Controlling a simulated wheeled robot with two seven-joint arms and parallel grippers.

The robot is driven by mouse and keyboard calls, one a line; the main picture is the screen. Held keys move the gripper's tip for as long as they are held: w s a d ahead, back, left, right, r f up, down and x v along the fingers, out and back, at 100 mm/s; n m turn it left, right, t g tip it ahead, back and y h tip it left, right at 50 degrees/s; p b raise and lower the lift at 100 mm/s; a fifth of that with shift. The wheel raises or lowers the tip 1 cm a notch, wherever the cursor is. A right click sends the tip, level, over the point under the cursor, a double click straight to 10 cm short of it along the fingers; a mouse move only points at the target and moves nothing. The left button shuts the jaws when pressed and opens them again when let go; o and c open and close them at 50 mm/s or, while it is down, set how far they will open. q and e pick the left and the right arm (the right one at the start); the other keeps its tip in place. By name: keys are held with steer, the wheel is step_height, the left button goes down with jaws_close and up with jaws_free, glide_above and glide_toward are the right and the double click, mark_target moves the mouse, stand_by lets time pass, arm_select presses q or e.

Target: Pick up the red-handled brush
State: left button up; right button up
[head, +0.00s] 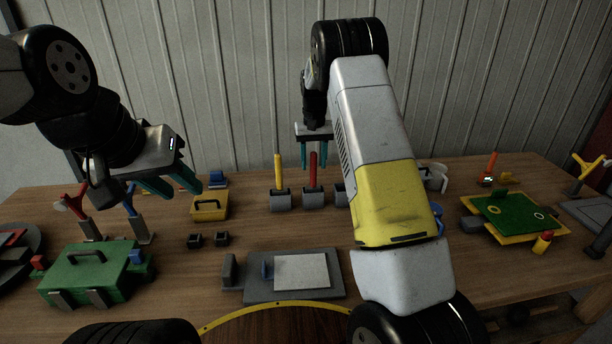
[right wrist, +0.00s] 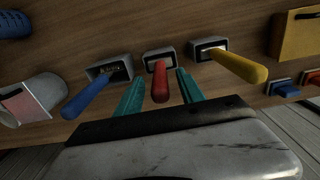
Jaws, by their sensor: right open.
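The red-handled brush (head: 313,170) stands upright in a small grey holder (head: 313,199) in the middle of the table; its bristles are hidden. In the right wrist view its red handle (right wrist: 160,82) lies between my two teal fingers, with gaps on both sides. My right gripper (head: 315,158) is open and empty, pointing down over the handle; it also shows in the right wrist view (right wrist: 160,78). My left gripper (head: 184,189) hangs over the left of the table, its fingers apart with nothing visible between them.
A yellow-handled brush (head: 278,170) stands close to the left in its own holder. A blue-handled brush (right wrist: 88,97) stands on the other side, mostly hidden by my right arm in the head view. A yellow box (head: 209,207) and a green case (head: 85,274) are further left.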

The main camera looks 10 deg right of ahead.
mark_target(313, 180)
step_height(313, 180, down, 2)
steer(key=shift+f, duration=0.2)
jaws_close()
steer(key=shift+r, duration=0.1)
